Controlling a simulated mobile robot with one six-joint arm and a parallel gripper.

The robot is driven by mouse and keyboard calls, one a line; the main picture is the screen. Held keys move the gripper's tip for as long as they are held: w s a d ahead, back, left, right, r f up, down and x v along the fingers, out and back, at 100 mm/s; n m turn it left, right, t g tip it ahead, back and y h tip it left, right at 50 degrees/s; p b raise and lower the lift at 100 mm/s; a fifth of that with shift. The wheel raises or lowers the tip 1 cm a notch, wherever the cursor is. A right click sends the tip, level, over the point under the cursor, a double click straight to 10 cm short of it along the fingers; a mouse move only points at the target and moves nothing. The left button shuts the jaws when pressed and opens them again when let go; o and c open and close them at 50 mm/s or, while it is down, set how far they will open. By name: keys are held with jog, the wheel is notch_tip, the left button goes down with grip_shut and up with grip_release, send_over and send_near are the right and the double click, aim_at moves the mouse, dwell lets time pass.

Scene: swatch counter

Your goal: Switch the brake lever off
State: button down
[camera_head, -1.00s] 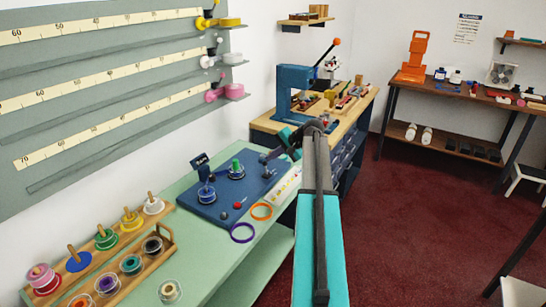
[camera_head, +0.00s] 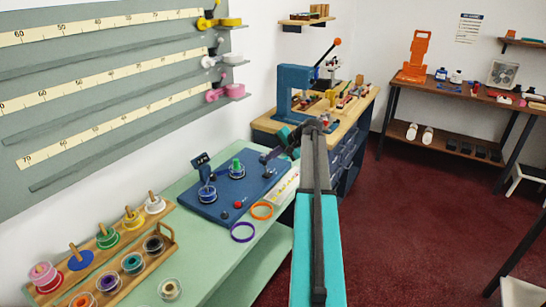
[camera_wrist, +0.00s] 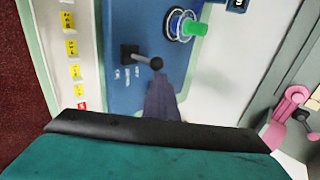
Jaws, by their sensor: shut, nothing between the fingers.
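The brake lever (camera_wrist: 143,57) shows in the wrist view on the blue base plate (camera_wrist: 118,16). It is a short dark arm with a round black knob, pointing right from its mount. Small white marks lie on the plate below it. My gripper (camera_wrist: 160,86) is shut and empty, its fingertips just below the knob in the picture; I cannot tell whether they touch it. In the head view my gripper (camera_head: 265,157) is over the far right part of the blue plate (camera_head: 255,187), and the lever cannot be made out there.
In the head view a small display (camera_head: 201,160) and a reel (camera_head: 207,193) stand on the plate's left. Orange and purple rings (camera_head: 242,232) lie in front. A spool rack (camera_head: 165,243) stands at left.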

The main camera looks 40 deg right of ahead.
jog(key=shift+w+a+f, duration=0.15)
jog(key=shift+w+a, duration=0.15)
jog(key=shift+a, duration=0.3)
dwell(0.3)
jog(key=shift+r+p, duration=0.2)
jog(key=shift+p, duration=0.1)
jog(key=shift+r+p, duration=0.4)
jog(key=shift+r, duration=0.3)
jog(key=shift+s+d, duration=0.1)
jog(key=shift+d, duration=0.1)
jog(key=d+v, duration=0.1)
jog(key=v, duration=0.5)
jog(key=w+d+r+v, duration=0.1)
jog(key=v, duration=0.6)
jog(key=shift+w+d+b, duration=0.3)
jog(key=shift+d+b, duration=0.05)
jog(key=shift+b, duration=0.05)
jog(key=shift+f, duration=0.2)
